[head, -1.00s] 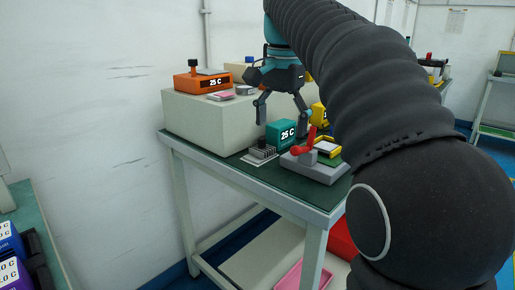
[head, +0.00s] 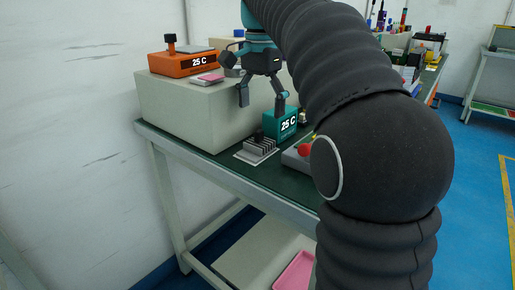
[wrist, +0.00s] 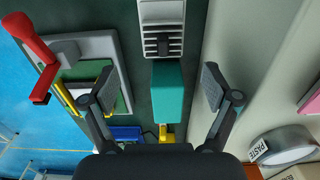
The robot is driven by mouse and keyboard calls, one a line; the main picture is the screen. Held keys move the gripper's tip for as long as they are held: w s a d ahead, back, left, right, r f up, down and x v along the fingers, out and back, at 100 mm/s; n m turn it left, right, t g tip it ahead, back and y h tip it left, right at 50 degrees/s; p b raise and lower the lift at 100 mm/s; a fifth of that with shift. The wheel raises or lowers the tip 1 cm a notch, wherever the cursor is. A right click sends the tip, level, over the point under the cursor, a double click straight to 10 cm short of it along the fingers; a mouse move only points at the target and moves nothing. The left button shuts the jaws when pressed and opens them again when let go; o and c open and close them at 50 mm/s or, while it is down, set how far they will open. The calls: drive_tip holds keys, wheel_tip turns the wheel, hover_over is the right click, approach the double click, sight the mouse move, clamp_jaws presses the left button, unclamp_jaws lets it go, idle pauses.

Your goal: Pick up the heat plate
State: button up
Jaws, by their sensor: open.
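A teal block (head: 279,126) with a "25 C" display stands on the green bench top, and an orange box (head: 185,64) with the same display stands on a raised pale box. No label tells which is the heat plate. My gripper (head: 262,103) is open and empty above the bench, close to the teal block. In the wrist view, the teal block (wrist: 168,92) lies between the spread fingers of my gripper (wrist: 158,86), nearer the left-right middle than either finger. The fingers do not appear to touch it.
A grey finned part (head: 260,147) sits on a pale plate just in front of the teal block. A grey fixture with a red handle (wrist: 36,45) stands on the left in the wrist view. The large pale box (head: 190,108) rises close by on the other side.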

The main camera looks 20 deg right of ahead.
sight(258, 130)
drive_tip(key=shift+a+f+b, duration=0.15)
drive_tip(key=shift+f+b, duration=0.3)
drive_tip(key=shift+f, duration=1.7)
drive_tip(key=shift+a+f+b, duration=0.1)
drive_tip(key=shift+f+b, duration=0.3)
drive_tip(key=shift+f, duration=1.7)
drive_tip(key=c, duration=1.4)
